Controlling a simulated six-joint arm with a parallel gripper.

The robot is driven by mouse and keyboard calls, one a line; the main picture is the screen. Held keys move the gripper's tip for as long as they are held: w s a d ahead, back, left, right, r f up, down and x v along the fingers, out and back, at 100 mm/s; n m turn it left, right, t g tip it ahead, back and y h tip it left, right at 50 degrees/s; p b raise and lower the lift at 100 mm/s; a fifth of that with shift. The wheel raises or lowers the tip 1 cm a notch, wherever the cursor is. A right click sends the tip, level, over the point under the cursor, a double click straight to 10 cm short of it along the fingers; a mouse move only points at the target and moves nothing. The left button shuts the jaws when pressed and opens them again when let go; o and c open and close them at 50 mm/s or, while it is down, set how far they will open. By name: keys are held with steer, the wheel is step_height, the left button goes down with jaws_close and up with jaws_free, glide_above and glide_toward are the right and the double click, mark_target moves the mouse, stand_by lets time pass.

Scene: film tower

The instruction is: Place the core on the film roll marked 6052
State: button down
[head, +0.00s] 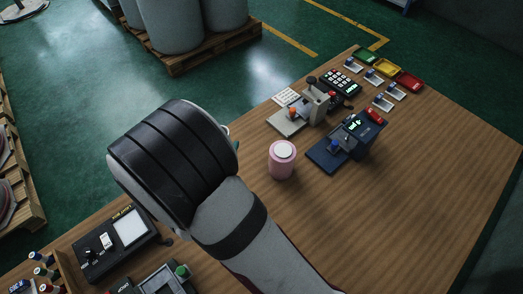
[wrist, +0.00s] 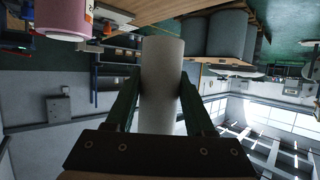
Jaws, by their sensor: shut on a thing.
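My gripper (wrist: 160,92) is shut on a pale grey-white cylinder, the core (wrist: 162,62), with one dark green finger on each side in the wrist view. In the head view my own arm hides the gripper and the core. A pink roll (head: 282,167) with a white top stands upright on the table to the right of my arm. It also shows at the upper left of the wrist view (wrist: 62,16), apart from the core, with a partly cut-off orange label. I cannot read the number 6052 on any roll.
A grey device (head: 313,104) and a dark blue device (head: 350,142) stand close to the pink roll. Colored trays (head: 387,67) lie at the far corner. Large grey rolls (head: 172,25) stand on a pallet on the floor. The table's right side is clear.

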steer(key=d+r+m+g+h, duration=0.3)
steer(key=d+r+m+h, duration=0.2)
steer(key=d, duration=0.8)
steer(key=d+r+m+g+h, duration=0.3)
steer(key=d+r+m+h, duration=0.25)
steer(key=d, duration=0.65)
glide_above(283, 150)
steer(key=shift+g, duration=0.3)
step_height(283, 150, down, 6)
steer(key=shift+d+f, duration=0.15)
steer(key=shift+f, duration=0.05)
step_height(283, 150, down, 3)
steer(key=shift+f, duration=0.5)
steer(key=shift+f, duration=0.2)
steer(key=shift+c, duration=1.3)
jaws_free()
